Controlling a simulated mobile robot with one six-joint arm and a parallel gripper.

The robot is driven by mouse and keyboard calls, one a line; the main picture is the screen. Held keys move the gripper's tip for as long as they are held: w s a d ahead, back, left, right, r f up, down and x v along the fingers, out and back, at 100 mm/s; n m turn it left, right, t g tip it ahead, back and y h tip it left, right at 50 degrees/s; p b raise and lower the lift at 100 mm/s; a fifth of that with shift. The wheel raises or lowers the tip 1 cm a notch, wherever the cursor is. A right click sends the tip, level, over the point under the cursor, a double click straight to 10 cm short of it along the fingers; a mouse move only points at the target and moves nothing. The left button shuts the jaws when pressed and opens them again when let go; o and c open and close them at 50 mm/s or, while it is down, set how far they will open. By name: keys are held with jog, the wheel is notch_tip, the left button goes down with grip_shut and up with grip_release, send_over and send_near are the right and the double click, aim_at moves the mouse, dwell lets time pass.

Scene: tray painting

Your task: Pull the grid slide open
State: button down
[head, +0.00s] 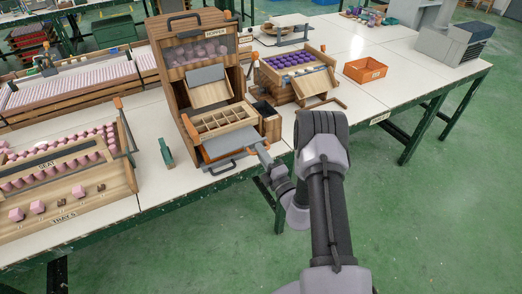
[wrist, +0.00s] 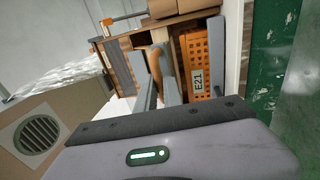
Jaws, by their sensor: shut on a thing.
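The hopper station (head: 172,70) is a tall wooden cabinet on the white bench. A wooden tray with a grid of square cells (head: 207,126) sticks out at its front. A grey plate (head: 218,147) lies below the grid, with a dark handle (head: 222,168) in front. My gripper (head: 261,151) is at the right front corner of the grid tray. In the wrist view, grey fingers close around a tan-orange grip (wrist: 157,61) beside the wooden housing. Whether this grip belongs to the grid slide is hard to tell.
An orange slotted crate marked E21 (wrist: 198,55) is close beside the fingers in the wrist view. A station with purple pieces (head: 291,59) and an orange bin (head: 365,70) stand to the right. A green clamp (head: 166,153) stands to the left. Green floor is free in front.

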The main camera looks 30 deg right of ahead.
jog(key=c, duration=1.5)
grip_release()
jog(key=s+f, duration=0.1)
jog(key=s, duration=0.4)
jog(key=s+f+p, duration=0.1)
jog(key=s, duration=0.5)
jog(key=s+f+p, duration=0.1)
jog(key=s, duration=0.5)
jog(key=shift+d, duration=0.3)
